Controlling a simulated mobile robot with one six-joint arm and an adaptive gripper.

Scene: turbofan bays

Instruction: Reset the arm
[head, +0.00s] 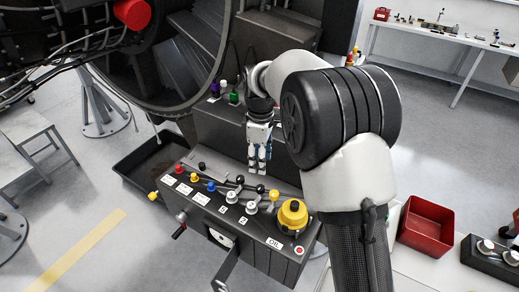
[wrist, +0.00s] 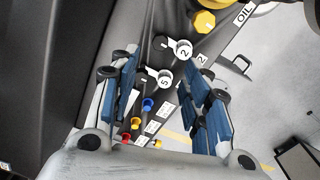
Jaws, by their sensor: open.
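My white arm with a black joint fills the centre right of the head view. My gripper (head: 260,165) hangs over the rear of a dark control panel (head: 215,205), fingers downward. In the wrist view its two blue-padded fingers (wrist: 163,100) stand apart with nothing between them. The panel, with small coloured knobs, black-balled levers, white numbered knobs and an OIL label, shows beyond the fingers. I cannot tell the exact height of the fingertips above the panel.
A yellow cap (head: 292,213) stands at the panel's right end. A large round engine casing (head: 215,75) is at upper left. A red bin (head: 427,226) lies right of my arm. A workbench (head: 440,42) stands at the back right.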

